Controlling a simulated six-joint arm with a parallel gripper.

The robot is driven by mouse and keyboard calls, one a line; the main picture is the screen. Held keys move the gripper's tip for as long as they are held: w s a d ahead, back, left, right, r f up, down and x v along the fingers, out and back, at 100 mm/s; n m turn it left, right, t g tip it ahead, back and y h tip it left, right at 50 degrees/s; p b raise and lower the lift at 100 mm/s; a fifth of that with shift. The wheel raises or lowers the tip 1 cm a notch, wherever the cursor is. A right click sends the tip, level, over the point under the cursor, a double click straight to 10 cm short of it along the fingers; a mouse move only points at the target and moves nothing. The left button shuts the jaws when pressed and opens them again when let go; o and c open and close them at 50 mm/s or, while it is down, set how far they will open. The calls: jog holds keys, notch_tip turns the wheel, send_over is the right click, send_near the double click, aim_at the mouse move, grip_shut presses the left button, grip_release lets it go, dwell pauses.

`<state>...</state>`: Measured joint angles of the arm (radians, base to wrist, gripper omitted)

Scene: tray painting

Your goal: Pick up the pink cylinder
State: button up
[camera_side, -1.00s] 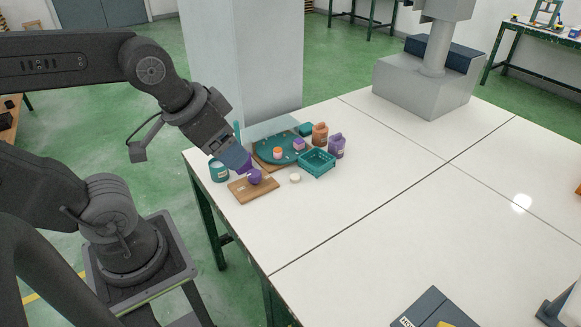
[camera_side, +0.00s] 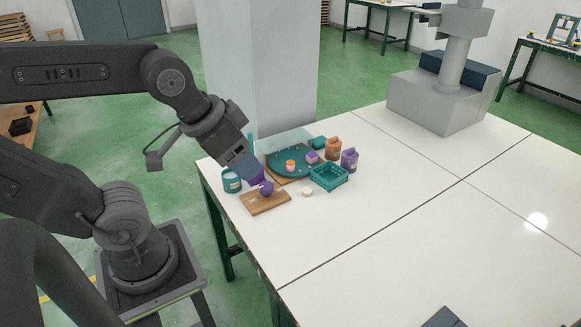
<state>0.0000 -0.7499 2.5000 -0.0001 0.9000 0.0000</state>
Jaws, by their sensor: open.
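On the round teal tray (camera_side: 275,165) stands a small orange piece (camera_side: 290,162) with a paler, pinkish lower part (camera_side: 290,168); this is the only pinkish thing I can make out, and its exact shape is too small to tell. A small purple piece (camera_side: 312,157) stands to its right, toward the tray's edge. My gripper (camera_side: 256,178) points down at the tray's left side, near a round purple object (camera_side: 266,188) on a wooden board (camera_side: 265,203). My gripper is open. Its fingertips are small and partly merge with purple shapes there, so contact is unclear.
A teal cup (camera_side: 231,182) stands left of the gripper. A teal basket (camera_side: 329,177), an orange bottle (camera_side: 333,149) and a purple bottle (camera_side: 349,160) are to the right. A small pale disc (camera_side: 307,191) lies in front.

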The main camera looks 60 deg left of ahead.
jog(key=m+g+y, duration=0.1)
jog(key=m+g, duration=0.5)
jog(key=m, duration=1)
send_over(290, 162)
jog(key=f, duration=2.4)
jog(key=shift+w+d+f, duration=0.25)
jog(key=shift+s+a+f, duration=0.1)
jog(key=shift+a+f, duration=0.05)
jog(key=shift+f, duration=1.35)
jog(key=shift+s+a+f, duration=0.1)
jog(key=shift+f, duration=1.35)
